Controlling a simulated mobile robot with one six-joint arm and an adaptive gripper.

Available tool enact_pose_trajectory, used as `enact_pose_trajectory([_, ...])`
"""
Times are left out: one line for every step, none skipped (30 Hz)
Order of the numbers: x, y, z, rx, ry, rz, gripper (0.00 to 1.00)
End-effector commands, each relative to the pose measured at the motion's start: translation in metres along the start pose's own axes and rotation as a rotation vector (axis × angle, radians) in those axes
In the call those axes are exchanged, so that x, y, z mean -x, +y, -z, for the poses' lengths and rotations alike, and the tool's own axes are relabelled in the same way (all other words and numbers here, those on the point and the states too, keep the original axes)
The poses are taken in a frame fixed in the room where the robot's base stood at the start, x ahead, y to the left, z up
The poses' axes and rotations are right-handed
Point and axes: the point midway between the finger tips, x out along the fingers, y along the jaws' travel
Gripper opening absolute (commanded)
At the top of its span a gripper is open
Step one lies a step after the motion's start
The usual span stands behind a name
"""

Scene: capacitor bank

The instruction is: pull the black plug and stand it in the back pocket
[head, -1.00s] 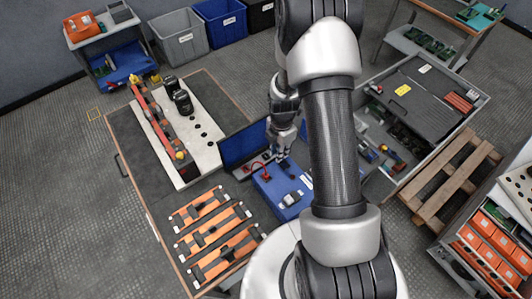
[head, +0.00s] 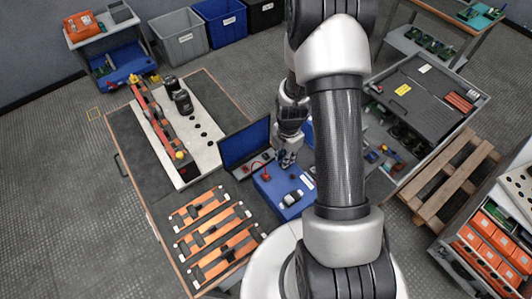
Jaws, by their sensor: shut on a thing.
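My gripper (head: 287,162) is at the back edge of a blue box (head: 276,205), beside the open case. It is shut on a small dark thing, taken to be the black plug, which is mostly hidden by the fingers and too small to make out. A red lead (head: 257,166) runs in an arc at the box's back left. A small white and black piece (head: 291,199) sits on the box's top. The back pocket cannot be made out at this size.
An open grey drawer unit (head: 420,100) and a pallet (head: 452,178) are right.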

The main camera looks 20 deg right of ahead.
Motion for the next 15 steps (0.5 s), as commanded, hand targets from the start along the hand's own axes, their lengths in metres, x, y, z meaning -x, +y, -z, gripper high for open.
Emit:
enact_pose_trajectory([-0.004,0.000,0.000,0.000,0.000,0.000,0.00])
enact_pose_trajectory([-0.006,0.000,0.000,0.000,0.000,0.000,0.00])
enact_pose_trajectory([-0.008,0.000,0.000,0.000,0.000,0.000,0.00])
enact_pose_trajectory([-0.010,0.000,0.000,0.000,0.000,0.000,0.00])
enact_pose_trajectory([-0.012,0.000,0.000,0.000,0.000,0.000,0.00])
enact_pose_trajectory([-0.013,0.000,0.000,0.000,0.000,0.000,0.00])
enact_pose_trajectory([-0.014,0.000,0.000,0.000,0.000,0.000,0.00])
enact_pose_trajectory([-0.014,0.000,0.000,0.000,0.000,0.000,0.00])
enact_pose_trajectory([-0.015,0.000,0.000,0.000,0.000,0.000,0.00])
enact_pose_trajectory([-0.014,0.000,0.000,0.000,0.000,0.000,0.00])
enact_pose_trajectory([-0.014,0.000,0.000,0.000,0.000,0.000,0.00])
enact_pose_trajectory([-0.014,0.000,0.000,0.000,0.000,0.000,0.00])
enact_pose_trajectory([-0.013,0.000,0.000,0.000,0.000,0.000,0.00])
enact_pose_trajectory([-0.013,0.000,0.000,0.000,0.000,0.000,0.00])
enact_pose_trajectory([-0.013,0.000,0.000,0.000,0.000,0.000,0.00])
